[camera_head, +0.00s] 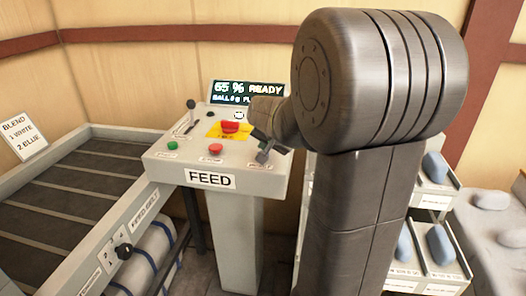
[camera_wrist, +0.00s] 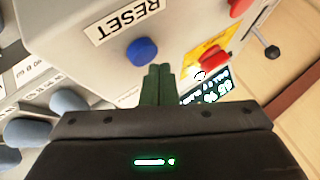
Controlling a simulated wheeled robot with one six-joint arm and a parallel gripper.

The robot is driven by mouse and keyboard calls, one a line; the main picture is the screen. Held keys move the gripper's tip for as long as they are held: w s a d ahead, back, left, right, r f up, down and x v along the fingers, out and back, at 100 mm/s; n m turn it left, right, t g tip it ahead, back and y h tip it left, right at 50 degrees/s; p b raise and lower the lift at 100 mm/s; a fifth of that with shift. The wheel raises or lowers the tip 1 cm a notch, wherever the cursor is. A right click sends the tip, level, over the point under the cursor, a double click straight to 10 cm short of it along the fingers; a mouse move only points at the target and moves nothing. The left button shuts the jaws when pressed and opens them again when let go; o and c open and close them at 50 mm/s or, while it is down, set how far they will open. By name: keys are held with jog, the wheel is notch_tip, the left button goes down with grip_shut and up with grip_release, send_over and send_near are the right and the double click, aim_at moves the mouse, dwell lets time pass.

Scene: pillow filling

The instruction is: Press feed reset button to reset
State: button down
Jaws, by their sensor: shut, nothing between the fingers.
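The feed console (camera_head: 165,152) is a pale box on a pedestal with a FEED label. In the wrist view, a round blue button (camera_wrist: 142,52) sits beside the RESET label (camera_wrist: 125,20) on the console's face. My gripper (camera_wrist: 159,68) is shut and empty, its dark green fingertips just beside the blue button in that picture. I cannot tell how much gap lies between them, and no contact is clear. In the head view, my wrist and gripper cover the console's right part, and the blue button cannot be made out there.
A green button (camera_head: 172,146), a red button (camera_head: 215,148) and a red mushroom button (camera_head: 230,127) on a yellow plate share the console. The display (camera_head: 246,93) reads 65 % READY. A conveyor (camera_head: 85,180) stands left; trays with blue-grey pieces (camera_head: 440,243) stand right.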

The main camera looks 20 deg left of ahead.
jog(key=shift+r, duration=0.25)
notch_tip(320, 180, up, 5)
jog(key=p, duration=0.4)
jog(key=shift+f, duration=0.15)
dwell(0.8)
